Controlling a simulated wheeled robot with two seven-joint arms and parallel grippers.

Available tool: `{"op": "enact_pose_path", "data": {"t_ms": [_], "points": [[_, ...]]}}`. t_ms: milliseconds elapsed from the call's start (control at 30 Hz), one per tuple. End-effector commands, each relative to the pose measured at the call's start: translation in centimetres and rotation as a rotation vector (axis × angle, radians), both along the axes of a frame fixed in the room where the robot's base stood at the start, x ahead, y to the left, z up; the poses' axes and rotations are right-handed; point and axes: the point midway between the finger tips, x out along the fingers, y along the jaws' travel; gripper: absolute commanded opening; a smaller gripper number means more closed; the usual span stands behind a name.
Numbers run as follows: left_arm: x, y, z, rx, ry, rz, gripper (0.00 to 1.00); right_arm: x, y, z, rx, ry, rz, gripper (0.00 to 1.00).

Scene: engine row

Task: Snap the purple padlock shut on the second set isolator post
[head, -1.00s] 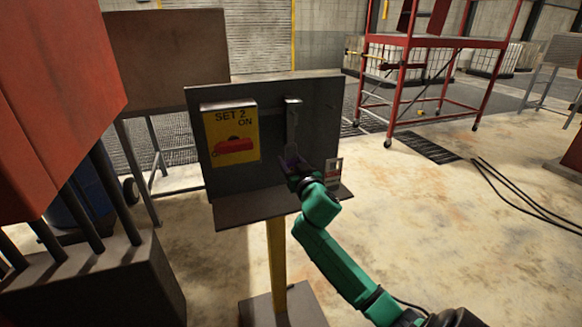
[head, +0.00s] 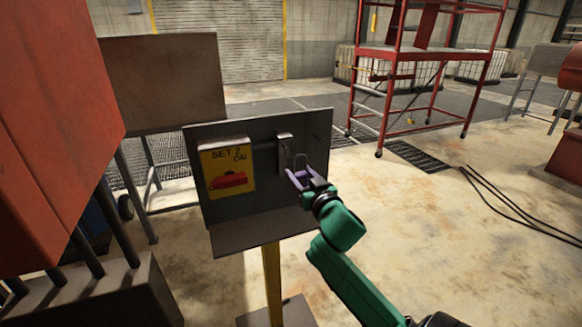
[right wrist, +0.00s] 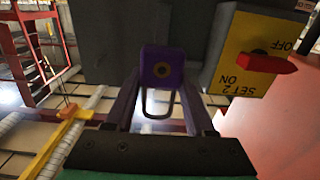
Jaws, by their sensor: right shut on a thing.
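The purple padlock (head: 297,180) is held upright at the tip of my right gripper (head: 312,188), its grey shackle upward, in front of the dark isolator board (head: 225,222). In the right wrist view the purple body (right wrist: 162,68) sits between the fingertips of my right gripper (right wrist: 160,88), with the shackle (right wrist: 158,112) below it in that picture. The isolator post bracket (head: 284,148) is on the board just left of and behind the shackle. I cannot tell whether the shackle passes through it. My left gripper is not in view.
The yellow "SET 2 ON" plate (head: 228,170) with its red handle is left of the bracket. A red cabinet (head: 55,140) crowds the left side. A red wheeled rack (head: 425,60) stands behind right. Cables (head: 500,205) lie on open floor at right.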

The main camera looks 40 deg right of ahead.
Motion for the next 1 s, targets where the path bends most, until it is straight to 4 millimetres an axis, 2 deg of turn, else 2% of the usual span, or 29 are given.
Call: {"op": "enact_pose_path", "data": {"t_ms": [233, 467, 1000], "points": [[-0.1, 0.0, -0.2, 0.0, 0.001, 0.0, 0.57, 0.0, 0.0, -0.2, 0.0, 0.0, -0.001, 0.0], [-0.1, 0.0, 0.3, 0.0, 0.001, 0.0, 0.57, 0.1, -0.1, -0.1, 0.0, 0.0, -0.002, 0.0], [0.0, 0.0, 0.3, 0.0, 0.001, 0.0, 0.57, 2.4, -0.8, -0.3, 0.0, -0.001, 0.0, 0.0]]}}
